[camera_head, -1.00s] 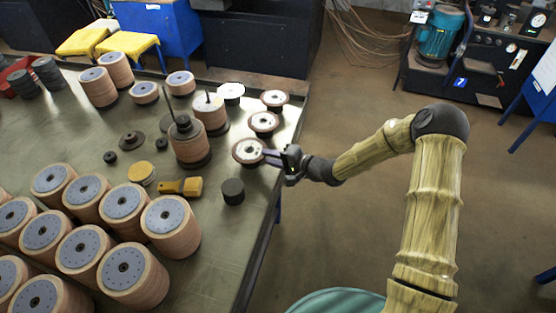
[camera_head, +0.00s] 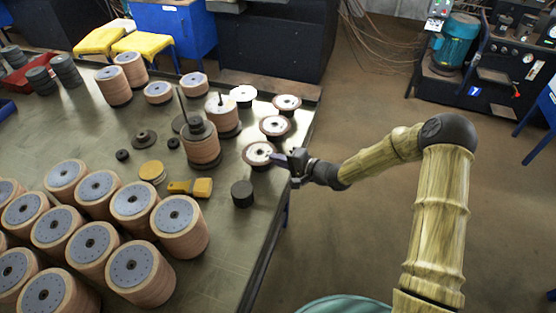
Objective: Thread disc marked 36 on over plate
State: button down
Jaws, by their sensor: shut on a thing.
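Three flap discs with pale centres and brown rims sit on dark supports along the table's right edge. My gripper (camera_head: 279,158) is shut on the right rim of the nearest disc (camera_head: 257,152). That disc looks level and at or just above its support; I cannot tell whether it touches. The middle disc (camera_head: 274,125) and far disc (camera_head: 287,102) stand behind it. No number is readable, so I cannot tell which is marked 36. Left of the gripper are two orange stacks, a nearer one (camera_head: 202,152) and a farther one (camera_head: 223,117), with upright rods by them. I cannot identify the plate for certain.
A black cylinder (camera_head: 242,193) stands just in front of the held disc. A yellow-handled brush (camera_head: 190,187) and a yellow round piece (camera_head: 152,171) lie left of it. Several large orange stacks (camera_head: 180,230) fill the near left. Bare table (camera_head: 225,245) shows at the near right.

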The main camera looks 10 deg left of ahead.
jog(key=shift+r+p, duration=1.3)
jog(key=shift+r, duration=0.3)
